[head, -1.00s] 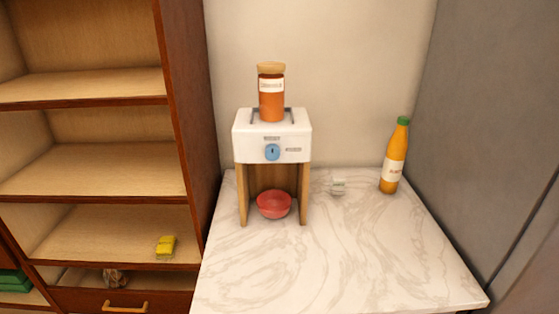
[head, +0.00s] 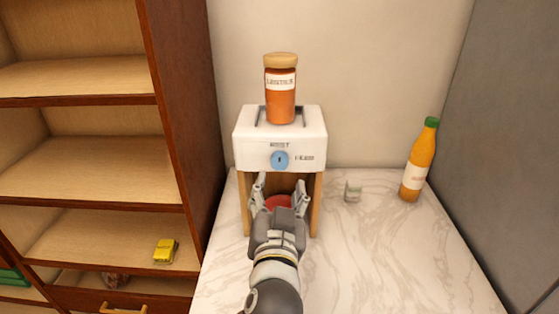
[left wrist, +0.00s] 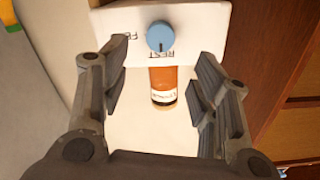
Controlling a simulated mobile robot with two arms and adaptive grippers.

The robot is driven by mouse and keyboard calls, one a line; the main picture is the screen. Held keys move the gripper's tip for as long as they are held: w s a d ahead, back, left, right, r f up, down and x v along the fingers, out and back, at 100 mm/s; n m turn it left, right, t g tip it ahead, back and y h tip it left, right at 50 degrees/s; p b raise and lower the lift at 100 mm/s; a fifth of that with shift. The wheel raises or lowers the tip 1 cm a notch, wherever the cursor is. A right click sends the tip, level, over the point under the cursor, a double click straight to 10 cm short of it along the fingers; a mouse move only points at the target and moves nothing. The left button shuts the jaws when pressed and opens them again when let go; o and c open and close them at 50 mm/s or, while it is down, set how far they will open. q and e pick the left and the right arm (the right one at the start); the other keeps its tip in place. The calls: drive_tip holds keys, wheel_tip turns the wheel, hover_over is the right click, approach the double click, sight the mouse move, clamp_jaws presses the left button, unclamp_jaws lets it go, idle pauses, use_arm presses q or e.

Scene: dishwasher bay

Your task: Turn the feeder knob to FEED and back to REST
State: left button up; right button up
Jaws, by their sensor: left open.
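The feeder (head: 250,150) is a white box on wooden legs on the marble counter. Its blue round knob (head: 279,160) is on the front face, with a REST label above it and another label to its right. The dark mark on the knob points toward REST, as the left wrist view (left wrist: 160,36) also shows. My left gripper (head: 279,184) is open and empty, in front of the feeder and just below the knob in the head view. It does not touch the knob. A red bowl (head: 277,202) under the feeder is partly hidden by the gripper. My right gripper is not in view.
An orange jar (head: 281,95) stands on top of the feeder. A wooden shelf (head: 90,170) with a yellow item (head: 165,251) is at the left.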

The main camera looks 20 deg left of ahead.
sight(279, 164)
use_arm(q)
drive_tip(key=p+x, duration=0.2)
drive_tip(key=x, duration=0.6)
drive_tip(key=shift+f, duration=0.1)
drive_tip(key=shift+w+a+p, duration=0.2)
drive_tip(key=shift+w+p, duration=0.15)
drive_tip(key=shift+w, duration=0.05)
drive_tip(key=shift+w, duration=0.1)
drive_tip(key=c, duration=1)
drive_tip(key=shift+c, duration=0.2)
